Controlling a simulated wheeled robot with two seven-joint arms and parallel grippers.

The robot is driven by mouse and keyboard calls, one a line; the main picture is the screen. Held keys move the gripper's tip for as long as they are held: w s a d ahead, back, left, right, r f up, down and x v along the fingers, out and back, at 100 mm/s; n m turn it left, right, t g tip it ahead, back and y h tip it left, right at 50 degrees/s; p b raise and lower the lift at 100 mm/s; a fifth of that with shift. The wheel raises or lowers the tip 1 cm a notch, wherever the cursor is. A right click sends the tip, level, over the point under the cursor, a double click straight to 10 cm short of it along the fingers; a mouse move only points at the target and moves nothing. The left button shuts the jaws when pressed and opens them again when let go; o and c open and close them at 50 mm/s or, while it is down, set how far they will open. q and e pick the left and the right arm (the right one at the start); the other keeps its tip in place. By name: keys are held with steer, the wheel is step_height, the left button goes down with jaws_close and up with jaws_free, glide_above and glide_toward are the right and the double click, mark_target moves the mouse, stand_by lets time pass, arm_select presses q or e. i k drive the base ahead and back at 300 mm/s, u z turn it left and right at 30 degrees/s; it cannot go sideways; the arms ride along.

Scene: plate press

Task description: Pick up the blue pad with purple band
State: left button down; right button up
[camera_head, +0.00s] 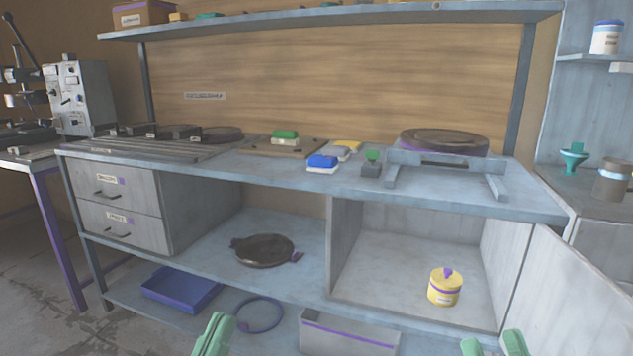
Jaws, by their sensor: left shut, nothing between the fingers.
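A small blue-topped pad (322,161) with a pale lower part lies on the worktop near its front edge, around the middle. I cannot make out a purple band on it at this size. My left gripper (216,332) shows at the bottom edge, left of centre, with its green fingers together and nothing between them. My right gripper (492,344) shows at the bottom right, its green fingertips apart and empty. Both grippers are low in the picture, well apart from the pad.
Beside the blue pad are a yellow-and-white pad (346,147), a green-topped pad (285,135) and a dark block with green top (371,163). An open cabinet door (570,290) stands at right.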

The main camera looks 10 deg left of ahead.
mark_target(316, 164)
steer(key=z, duration=1.45)
steer(key=k, duration=0.1)
steer(key=u, duration=2.95)
steer(key=i, duration=1.05)
steer(key=z, duration=0.55)
steer(key=i, duration=1)
steer(key=z, duration=0.95)
